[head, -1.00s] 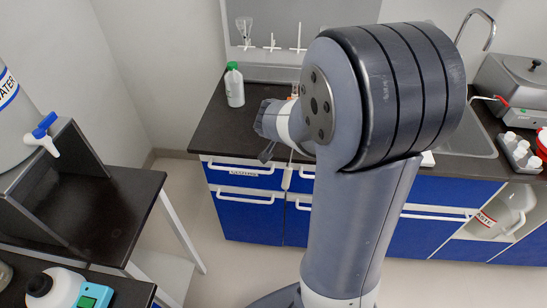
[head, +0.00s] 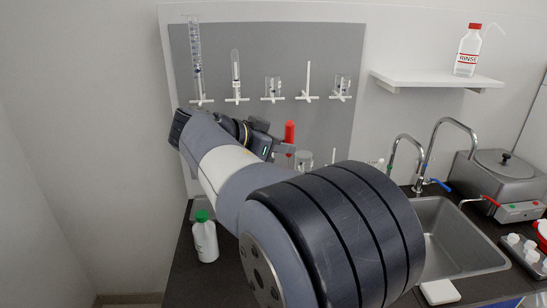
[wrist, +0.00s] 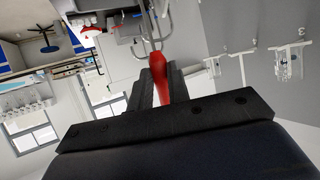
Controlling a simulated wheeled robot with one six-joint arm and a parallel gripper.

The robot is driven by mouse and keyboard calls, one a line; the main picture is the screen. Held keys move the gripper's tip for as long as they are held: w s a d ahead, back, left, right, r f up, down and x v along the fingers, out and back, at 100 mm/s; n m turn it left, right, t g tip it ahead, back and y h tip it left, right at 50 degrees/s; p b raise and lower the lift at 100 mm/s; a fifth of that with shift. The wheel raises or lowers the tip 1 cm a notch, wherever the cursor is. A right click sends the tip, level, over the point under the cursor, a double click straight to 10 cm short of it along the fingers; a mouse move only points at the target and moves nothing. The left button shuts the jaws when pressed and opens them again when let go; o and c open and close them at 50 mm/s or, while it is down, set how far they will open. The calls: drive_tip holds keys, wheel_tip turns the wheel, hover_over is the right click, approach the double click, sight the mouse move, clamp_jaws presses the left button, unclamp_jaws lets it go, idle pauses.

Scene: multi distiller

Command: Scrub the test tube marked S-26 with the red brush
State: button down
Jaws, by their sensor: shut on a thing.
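My gripper (head: 286,148) is shut on the red brush (head: 290,132), in front of the grey peg board. The brush's red handle stands upright above the fingers in the head view. In the wrist view my gripper (wrist: 161,90) has the red handle (wrist: 159,68) between its dark fingers; the bristles are not clearly visible. A clear test tube (head: 236,66) hangs upside down on a peg of the board, up and left of my gripper and apart from it. No S-26 mark is readable on it.
A green-capped bottle (head: 205,240) stands on the counter. A sink (head: 450,245) and a rinse bottle (head: 467,52) are on the right.

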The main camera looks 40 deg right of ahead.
drive_tip(key=shift+w+f+b, duration=0.15)
drive_tip(key=shift+f+b, duration=0.6)
drive_tip(key=shift+f, duration=0.65)
drive_tip(key=shift+w+f+b, duration=0.15)
drive_tip(key=shift+f+b, duration=0.55)
drive_tip(key=shift+f, duration=0.65)
drive_tip(key=shift+b, duration=0.85)
wheel_tip(320, 180, down, 15)
drive_tip(key=b, duration=1.6)
idle(0.3)
